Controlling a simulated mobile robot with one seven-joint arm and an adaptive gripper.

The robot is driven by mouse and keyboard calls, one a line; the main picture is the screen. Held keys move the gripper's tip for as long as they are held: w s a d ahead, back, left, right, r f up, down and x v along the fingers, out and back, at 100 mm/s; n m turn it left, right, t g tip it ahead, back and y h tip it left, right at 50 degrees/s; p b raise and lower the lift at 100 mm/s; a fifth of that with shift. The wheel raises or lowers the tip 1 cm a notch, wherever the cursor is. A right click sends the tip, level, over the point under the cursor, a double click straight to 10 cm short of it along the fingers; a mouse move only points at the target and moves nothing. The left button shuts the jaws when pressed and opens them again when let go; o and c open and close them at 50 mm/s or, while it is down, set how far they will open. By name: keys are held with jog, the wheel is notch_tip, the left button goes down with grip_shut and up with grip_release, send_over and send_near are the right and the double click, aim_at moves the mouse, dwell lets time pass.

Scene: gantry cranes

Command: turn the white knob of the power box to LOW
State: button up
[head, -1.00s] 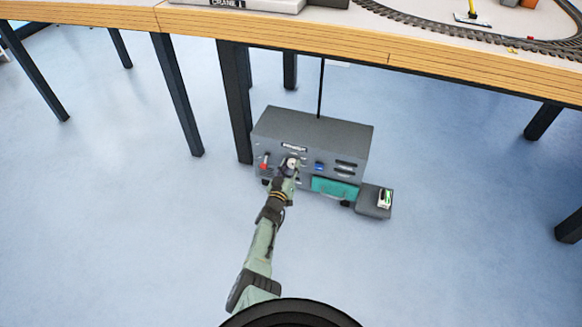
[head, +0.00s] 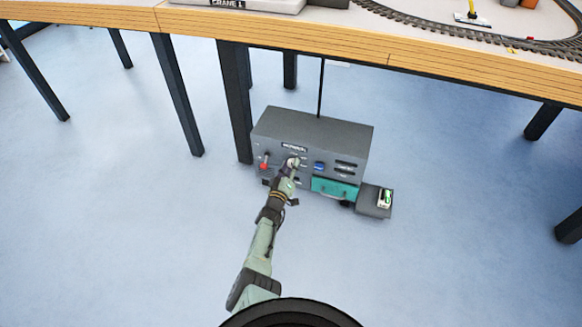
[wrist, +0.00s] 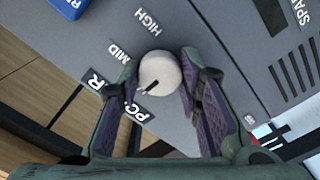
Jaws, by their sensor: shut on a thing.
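The grey power box (head: 330,138) stands on the floor under the table edge. Its round white knob (wrist: 160,75) shows in the wrist view between the two fingers of my gripper (wrist: 159,77), which is shut on it. A short black mark on the knob's lower left side points down and left in that view. The HIGH label (wrist: 146,22) and the MID label (wrist: 119,53) show above and left of the knob. A POWER label (wrist: 130,108) is partly hidden by the left finger. I see no LOW label. In the head view my gripper (head: 291,167) reaches the box front.
A red switch (head: 264,163) lies left of the knob and a blue one (head: 319,167) right of it. A teal drawer (head: 335,188) and a small grey block with a green and white item (head: 385,198) are lower right. A table leg (head: 235,100) stands behind.

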jog(key=o, duration=1.1)
jog(key=shift+o, duration=0.2)
notch_tip(320, 180, up, 10)
